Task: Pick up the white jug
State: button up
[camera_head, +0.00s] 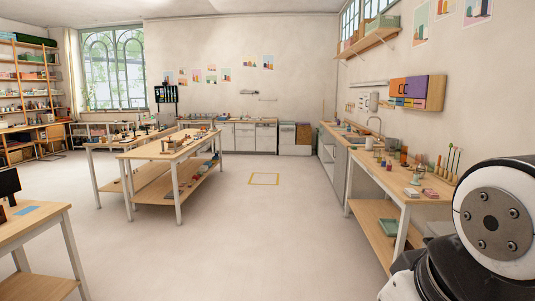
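I cannot make out a white jug for certain in the head view. Small items stand on the right-hand workbench (398,178) and on the counters along the walls, but they are too small to name surely. A part of my own arm fills the lower right corner and hides what lies behind it. My gripper is not in view.
A long two-level table (150,156) stands left of centre with small items on it. Another table (28,222) is at the front left. Tall shelves (33,90) stand at the far left. The middle floor is clear, with a yellow square outline (264,184).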

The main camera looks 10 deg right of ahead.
aim_at(369, 140)
jog(key=i+z, duration=0.15)
jog(key=i, duration=0.65)
jog(key=i+z, duration=0.15)
jog(key=i, duration=0.8)
jog(key=i+z, duration=0.15)
jog(key=i, duration=2.75)
jog(key=i+z, duration=0.15)
jog(key=i, duration=0.35)
jog(key=i+z, duration=0.2)
jog(key=i, duration=0.35)
jog(key=i+j+z, duration=0.15)
jog(key=i, duration=0.35)
jog(key=i+j+z, duration=0.15)
jog(key=i, duration=0.4)
